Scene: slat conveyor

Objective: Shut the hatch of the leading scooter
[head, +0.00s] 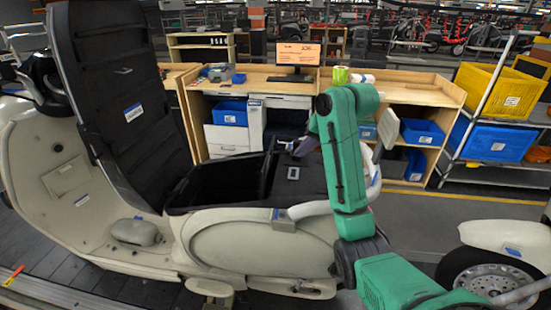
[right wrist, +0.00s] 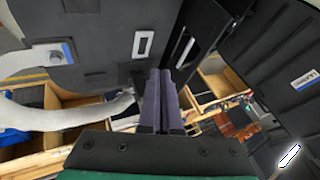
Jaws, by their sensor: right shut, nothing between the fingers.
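A cream scooter (head: 250,248) stands across the head view. Its black hatch (head: 120,85) is up, standing nearly upright on the left above the open black storage compartment (head: 230,180). The hatch also shows at the right of the right wrist view (right wrist: 268,65). My right gripper (head: 303,147) is at the right end of the compartment, above the black rear deck, apart from the hatch. Its purple fingers are together and empty in the right wrist view (right wrist: 160,82). The green right arm hides part of the scooter's tail. My left gripper is not in view.
Part of another cream scooter (head: 510,238) shows at the right edge. Wooden workbenches (head: 420,93) with a monitor (head: 298,55) and blue bins stand behind. A rack with yellow (head: 500,90) and blue crates is at the right. Space above the compartment looks clear.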

